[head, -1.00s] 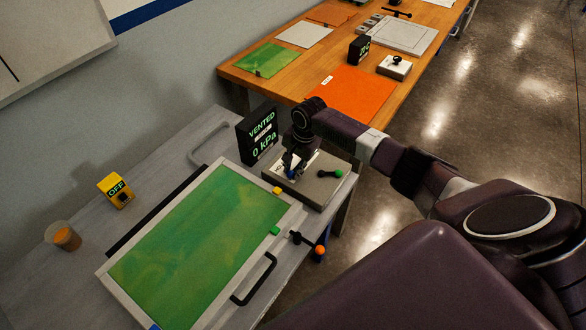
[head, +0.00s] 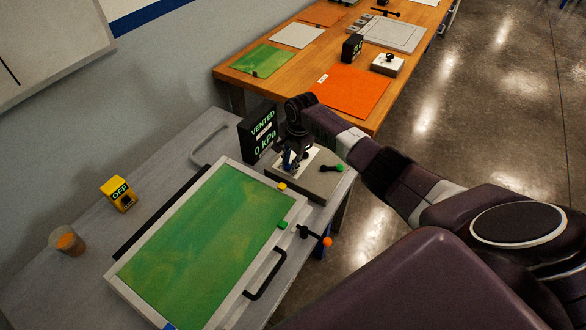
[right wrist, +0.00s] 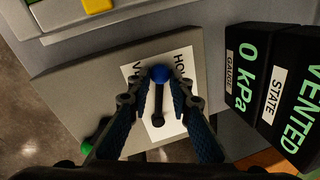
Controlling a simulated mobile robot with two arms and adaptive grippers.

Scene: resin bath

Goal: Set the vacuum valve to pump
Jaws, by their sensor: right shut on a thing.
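The vacuum valve is a black lever (right wrist: 158,104) with a blue knob (right wrist: 160,74), on a grey block (head: 293,190). A white label (right wrist: 182,62) under it shows partly covered letters, "HO" and "V". In the right wrist view the fingertips of my right gripper (right wrist: 161,78) are closed on the blue knob from both sides. In the head view the right gripper (head: 287,162) reaches down over the block and hides most of the lever. A black display (head: 259,134) beside the block reads VENTED and 0 kPa. My left gripper is out of view.
A yellow OFF switch (head: 119,193) and a cup (head: 68,242) stand left. A wooden table (head: 300,88) is behind.

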